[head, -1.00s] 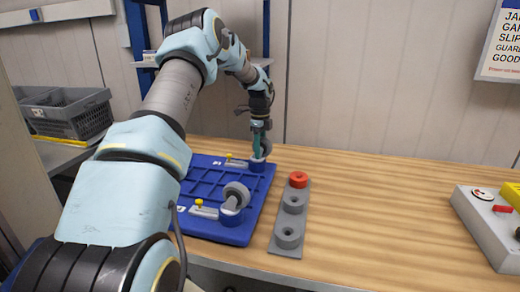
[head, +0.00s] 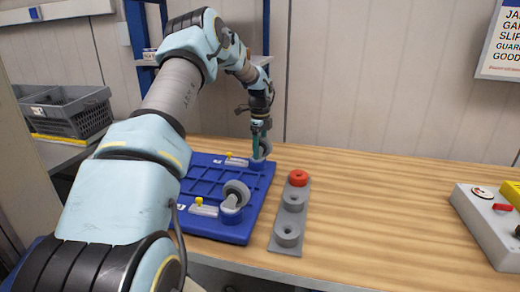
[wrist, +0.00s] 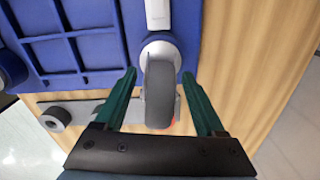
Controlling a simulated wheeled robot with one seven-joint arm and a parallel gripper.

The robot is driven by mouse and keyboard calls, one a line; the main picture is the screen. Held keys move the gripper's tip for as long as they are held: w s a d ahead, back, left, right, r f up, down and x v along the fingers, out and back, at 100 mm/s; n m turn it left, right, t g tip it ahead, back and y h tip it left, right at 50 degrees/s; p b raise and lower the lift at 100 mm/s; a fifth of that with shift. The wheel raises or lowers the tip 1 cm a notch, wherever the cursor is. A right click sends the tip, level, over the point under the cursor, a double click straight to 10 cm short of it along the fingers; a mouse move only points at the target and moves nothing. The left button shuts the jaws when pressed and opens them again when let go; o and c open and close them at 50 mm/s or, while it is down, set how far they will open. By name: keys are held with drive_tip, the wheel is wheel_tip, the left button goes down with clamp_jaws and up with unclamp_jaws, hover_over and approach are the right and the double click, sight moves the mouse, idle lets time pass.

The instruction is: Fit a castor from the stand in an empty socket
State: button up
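The blue base (head: 210,226) lies on the bench. One grey-wheeled castor (head: 236,193) stands in its near right socket. A second castor (head: 266,146) stands at the far right socket, partly hidden by my gripper (head: 260,146). In the wrist view that castor's wheel (wrist: 159,92) lies between the two green fingers of my gripper (wrist: 160,80), with a gap on each side. My fingers are open. Whether the castor is fully seated cannot be told. The grey stand (head: 292,220) to the right has one red and two grey round seats, with no castor visible in them.
Yellow-knobbed latches (head: 199,205) sit beside the sockets. A grey box with buttons (head: 488,228) is at the right of the bench. Grey bins (head: 70,110) stand at the left. The bench between the stand and the box is clear.

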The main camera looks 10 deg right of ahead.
drive_tip(key=shift+o, duration=0.4)
drive_tip(key=shift+f, duration=0.1)
wheel_tip(320, 180, up, 11)
drive_tip(key=b, duration=0.3)
drive_tip(key=s+a+f+n, duration=0.2)
drive_tip(key=s+a+n, duration=0.5)
drive_tip(key=s, duration=0.3)
drive_tip(key=s+a+f+n+t, duration=0.1)
drive_tip(key=s+a+f+n, duration=0.1)
drive_tip(key=s+a+n, duration=0.6)
drive_tip(key=s+a+f+n, duration=0.2)
drive_tip(key=s+a+n, duration=0.6)
drive_tip(key=s, duration=0.5)
drive_tip(key=shift+s+f+n+t, duration=0.3)
drive_tip(key=shift+s+f, duration=0.05)
drive_tip(key=shift+s, duration=0.05)
